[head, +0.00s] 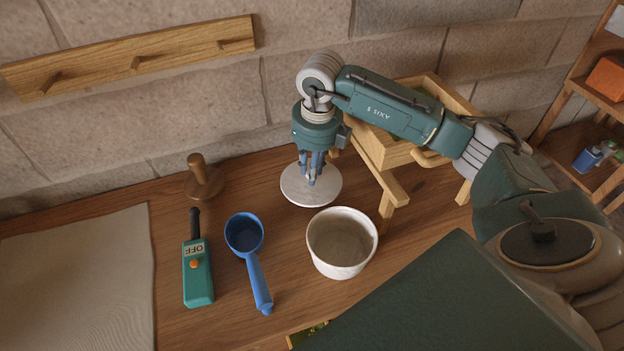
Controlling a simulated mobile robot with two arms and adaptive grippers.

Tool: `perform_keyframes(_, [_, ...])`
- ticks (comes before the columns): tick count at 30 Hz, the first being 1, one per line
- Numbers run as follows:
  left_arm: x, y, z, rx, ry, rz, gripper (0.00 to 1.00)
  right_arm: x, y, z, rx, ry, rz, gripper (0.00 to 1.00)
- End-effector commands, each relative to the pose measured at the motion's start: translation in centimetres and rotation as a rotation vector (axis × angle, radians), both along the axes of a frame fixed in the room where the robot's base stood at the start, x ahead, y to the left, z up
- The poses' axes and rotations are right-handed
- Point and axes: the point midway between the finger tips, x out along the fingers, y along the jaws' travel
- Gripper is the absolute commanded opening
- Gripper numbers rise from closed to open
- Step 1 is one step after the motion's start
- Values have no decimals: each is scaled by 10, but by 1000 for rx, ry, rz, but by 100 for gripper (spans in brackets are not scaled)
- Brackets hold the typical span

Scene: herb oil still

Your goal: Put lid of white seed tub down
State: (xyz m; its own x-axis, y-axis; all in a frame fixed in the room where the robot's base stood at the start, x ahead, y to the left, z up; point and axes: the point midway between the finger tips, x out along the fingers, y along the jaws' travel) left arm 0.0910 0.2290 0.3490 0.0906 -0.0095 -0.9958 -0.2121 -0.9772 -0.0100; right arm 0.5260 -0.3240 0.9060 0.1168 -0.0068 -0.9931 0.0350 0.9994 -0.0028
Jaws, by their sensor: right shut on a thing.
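The white seed tub (342,243) stands upright and open on the wooden table, and its inside looks pale and empty. Its lid (297,193), a flat round whitish disc, is just behind and to the left of the tub. My right gripper (312,180) points straight down over the lid and is shut on it, likely at a knob that the fingers hide. The lid lies about level; I cannot tell whether it touches the table or hangs just above it. My left gripper is not in view.
A blue scoop (257,270) and a teal device marked OFF (197,270) lie left of the tub. A wooden stamp-like tool (203,180) stands behind them. A pale cloth (80,285) covers the table's left. A wooden stand (395,155) is right of the lid.

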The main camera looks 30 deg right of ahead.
Motion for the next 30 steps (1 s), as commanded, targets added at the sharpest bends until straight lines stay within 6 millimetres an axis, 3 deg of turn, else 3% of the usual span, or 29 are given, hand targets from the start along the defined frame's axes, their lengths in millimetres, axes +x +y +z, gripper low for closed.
perform_keyframes(10, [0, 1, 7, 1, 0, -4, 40, -1, 0, -42, 0, 2, -1, 0])
perform_keyframes(22, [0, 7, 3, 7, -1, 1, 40, 0, 0, -49, -1, -1, 0, 0])
perform_keyframes(23, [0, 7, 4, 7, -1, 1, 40, 0, 0, -48, -1, -1, 0, 24])
perform_keyframes(25, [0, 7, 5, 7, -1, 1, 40, 0, 0, -48, -1, 0, 0, 38])
perform_keyframes(30, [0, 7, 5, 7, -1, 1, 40, 0, 0, -48, -1, 0, -1, 39])
